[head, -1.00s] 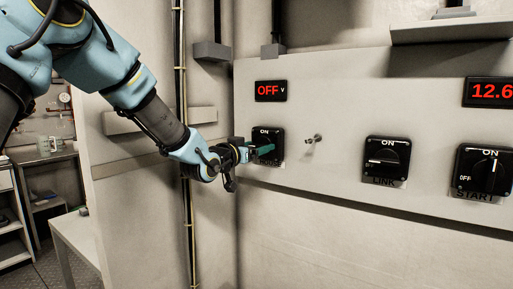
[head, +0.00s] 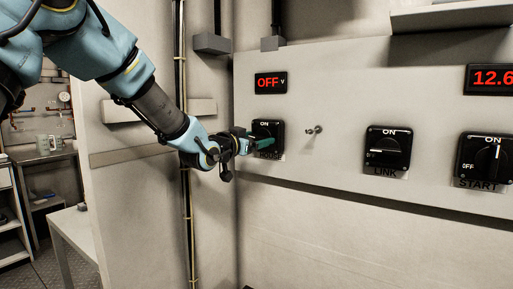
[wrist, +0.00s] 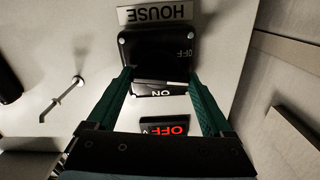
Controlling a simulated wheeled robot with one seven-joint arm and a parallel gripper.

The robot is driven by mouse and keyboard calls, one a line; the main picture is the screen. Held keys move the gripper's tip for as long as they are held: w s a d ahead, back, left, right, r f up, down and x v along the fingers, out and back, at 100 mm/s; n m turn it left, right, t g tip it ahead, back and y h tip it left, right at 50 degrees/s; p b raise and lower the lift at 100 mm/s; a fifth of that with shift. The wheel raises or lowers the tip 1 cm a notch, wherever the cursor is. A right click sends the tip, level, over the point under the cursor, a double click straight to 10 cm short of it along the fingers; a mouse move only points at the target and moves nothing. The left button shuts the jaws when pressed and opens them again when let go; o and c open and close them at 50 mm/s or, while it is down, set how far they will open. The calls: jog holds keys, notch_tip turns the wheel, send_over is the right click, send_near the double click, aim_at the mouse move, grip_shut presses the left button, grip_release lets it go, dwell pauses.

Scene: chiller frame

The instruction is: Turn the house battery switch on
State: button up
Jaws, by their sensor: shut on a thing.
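The house battery switch (head: 268,129) is a black square plate with a rotary knob, at the left of the pale panel. In the wrist view the switch plate (wrist: 160,48) appears upside down under its HOUSE label (wrist: 157,13). My gripper (head: 265,143) is at the switch, its green fingers covering much of the knob. In the wrist view my gripper (wrist: 160,80) has one finger on each side of the knob and is shut on it. A white mark on the knob lies sideways, near the ON lettering. The display (head: 271,83) above the switch reads OFF.
A metal toggle (head: 314,130) sticks out just right of the house switch. The LINK switch (head: 388,149) and START switch (head: 487,162) are further right. A display (head: 492,79) at upper right reads 12.6. A wall with a rail (head: 158,111) stands left of my gripper.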

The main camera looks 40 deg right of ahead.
jog(key=m+b, duration=0.5)
jog(key=b, duration=0.2)
jog(key=m+b, duration=0.6)
jog(key=b, duration=0.2)
jog(key=shift+s+f+m, duration=0.1)
jog(key=shift+f+m, duration=0.1)
jog(key=shift+m, duration=0.1)
jog(key=m+b, duration=0.3)
jog(key=m, duration=0.1)
jog(key=shift+r, duration=0.15)
jog(key=shift+s+m+b, duration=0.1)
jog(key=shift+m+b, duration=0.2)
jog(key=shift+b, duration=0.05)
jog(key=o, duration=1.1)
jog(key=shift+r, duration=0.1)
jog(key=shift+o, duration=0.2)
